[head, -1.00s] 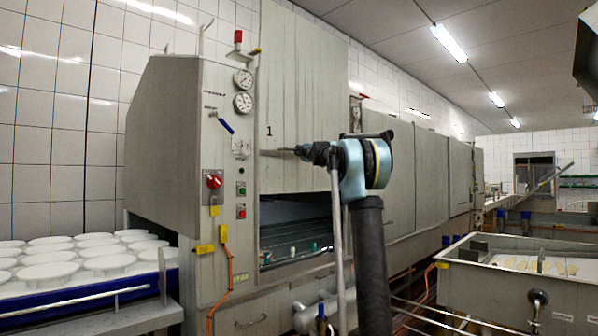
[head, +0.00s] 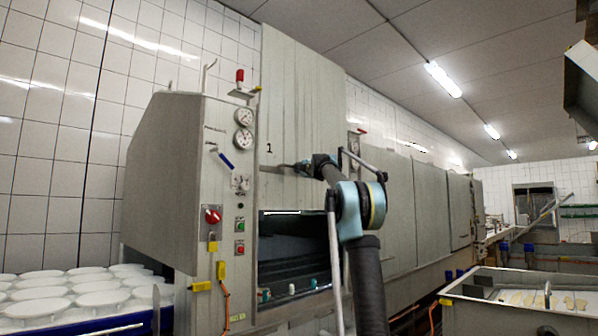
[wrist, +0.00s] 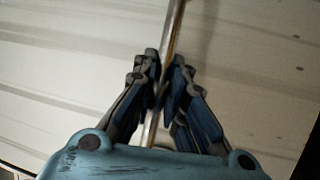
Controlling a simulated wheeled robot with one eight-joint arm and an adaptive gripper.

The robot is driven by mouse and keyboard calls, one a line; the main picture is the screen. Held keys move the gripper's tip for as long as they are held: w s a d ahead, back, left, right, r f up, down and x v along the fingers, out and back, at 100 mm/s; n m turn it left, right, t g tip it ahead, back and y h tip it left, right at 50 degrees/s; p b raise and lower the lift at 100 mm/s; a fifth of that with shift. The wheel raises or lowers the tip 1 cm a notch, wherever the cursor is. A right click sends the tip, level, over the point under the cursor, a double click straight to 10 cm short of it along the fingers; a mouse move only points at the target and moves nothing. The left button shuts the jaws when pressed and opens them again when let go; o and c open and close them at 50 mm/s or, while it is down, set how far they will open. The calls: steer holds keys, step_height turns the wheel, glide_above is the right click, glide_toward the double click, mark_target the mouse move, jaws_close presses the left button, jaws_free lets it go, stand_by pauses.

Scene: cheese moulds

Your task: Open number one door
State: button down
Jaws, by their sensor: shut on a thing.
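Door number one (head: 305,100) is a tall pale panel marked "1" on the front of the grey machine. It is raised, its top standing above the machine's roofline. Below its lower edge is a dark opening (head: 295,250). A thin bar handle (head: 275,168) runs across the lower part of the door. My gripper (head: 302,167) is at this handle. In the wrist view, the handle (wrist: 175,30) passes between the fingers of my gripper (wrist: 163,70), which are shut on it. The fingers hide part of the handle.
Left of the door is a control panel with gauges (head: 243,127), a red knob (head: 213,215) and a blue-handled lever (head: 225,159). White moulds (head: 50,295) lie at the lower left. A metal trough (head: 520,315) stands at the lower right.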

steer(key=c, duration=1.6)
jaws_free()
steer(key=shift+w+f, duration=0.15)
steer(key=shift+w, duration=0.05)
steer(key=shift+s, duration=0.1)
steer(key=shift+s+d, duration=0.1)
steer(key=shift+s, duration=0.1)
steer(key=v, duration=1.1)
steer(key=shift+s, duration=0.25)
steer(key=shift+f, duration=0.15)
